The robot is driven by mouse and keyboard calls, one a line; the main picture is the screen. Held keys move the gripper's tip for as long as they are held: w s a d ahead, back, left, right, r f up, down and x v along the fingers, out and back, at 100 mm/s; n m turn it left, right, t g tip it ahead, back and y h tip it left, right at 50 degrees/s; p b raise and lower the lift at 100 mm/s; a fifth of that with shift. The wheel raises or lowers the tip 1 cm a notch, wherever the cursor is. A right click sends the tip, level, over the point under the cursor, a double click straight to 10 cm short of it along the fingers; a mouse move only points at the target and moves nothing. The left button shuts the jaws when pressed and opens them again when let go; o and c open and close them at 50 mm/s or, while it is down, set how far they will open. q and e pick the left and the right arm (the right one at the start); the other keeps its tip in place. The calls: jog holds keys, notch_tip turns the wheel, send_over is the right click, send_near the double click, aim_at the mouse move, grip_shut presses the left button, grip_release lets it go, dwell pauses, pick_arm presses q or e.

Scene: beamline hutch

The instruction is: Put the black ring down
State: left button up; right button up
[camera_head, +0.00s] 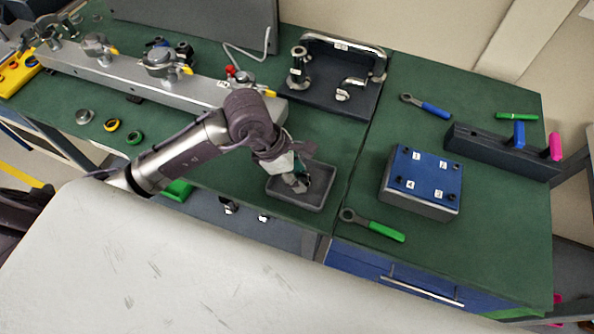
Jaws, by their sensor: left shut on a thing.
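My left gripper (297,181) reaches down into a shallow grey tray (318,199) near the front edge of the green bench. It points downward and is shut on the black ring. The ring is mostly hidden by the fingers and too small to make out clearly; I cannot tell whether it touches the tray floor. The visible part of the tray floor is bare. My right gripper is not in view.
A grey ring (84,116), a yellow ring (112,125) and a green ring (134,137) lie at the left. A long metal rail (120,72) stands behind them. A blue-topped block (424,172) and a green-handled wrench (372,225) lie right of the tray.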

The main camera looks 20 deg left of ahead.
pick_arm(q)
jog(key=shift+f, duration=0.25)
jog(key=shift+f, duration=0.1)
jog(key=shift+f, duration=0.15)
jog(key=o, duration=0.8)
